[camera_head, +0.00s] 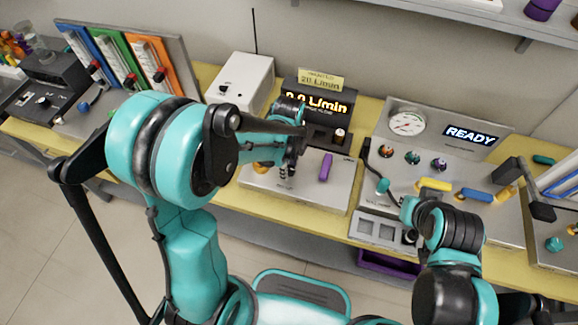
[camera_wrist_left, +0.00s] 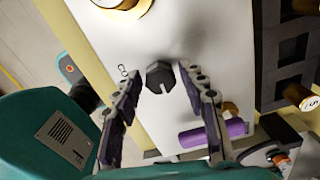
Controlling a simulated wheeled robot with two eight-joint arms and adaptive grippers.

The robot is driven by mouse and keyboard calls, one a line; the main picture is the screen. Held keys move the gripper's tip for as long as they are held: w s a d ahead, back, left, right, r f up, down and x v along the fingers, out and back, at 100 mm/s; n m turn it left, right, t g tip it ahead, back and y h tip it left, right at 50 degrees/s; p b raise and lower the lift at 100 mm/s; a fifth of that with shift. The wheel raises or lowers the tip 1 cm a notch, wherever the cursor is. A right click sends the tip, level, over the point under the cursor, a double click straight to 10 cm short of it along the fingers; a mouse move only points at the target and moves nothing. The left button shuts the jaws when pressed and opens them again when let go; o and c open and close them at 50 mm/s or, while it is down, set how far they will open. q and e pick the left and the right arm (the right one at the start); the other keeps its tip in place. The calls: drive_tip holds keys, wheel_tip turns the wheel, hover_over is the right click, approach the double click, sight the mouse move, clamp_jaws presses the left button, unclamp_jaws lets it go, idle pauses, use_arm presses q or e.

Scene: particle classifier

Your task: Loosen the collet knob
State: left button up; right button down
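The collet knob is a small black faceted knob (camera_wrist_left: 159,77) on a pale metal plate (camera_wrist_left: 200,30), beside a partly hidden printed label that begins "CO". In the left wrist view my left gripper (camera_wrist_left: 160,78) is open, with one fingertip on each side of the knob and a visible gap to each. In the head view my left gripper (camera_head: 291,160) points down over the plate and mostly hides the knob. My right gripper (camera_head: 408,215) is over the right panel; its fingers are too hidden to judge.
A purple bar (camera_head: 326,167) lies on the plate close to the knob; it also shows in the left wrist view (camera_wrist_left: 212,133). A flow display (camera_head: 318,103) stands behind. The right panel has a gauge (camera_head: 407,123) and a READY screen (camera_head: 470,136).

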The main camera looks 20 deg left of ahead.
use_arm(q)
drive_tip(key=c, duration=0.6)
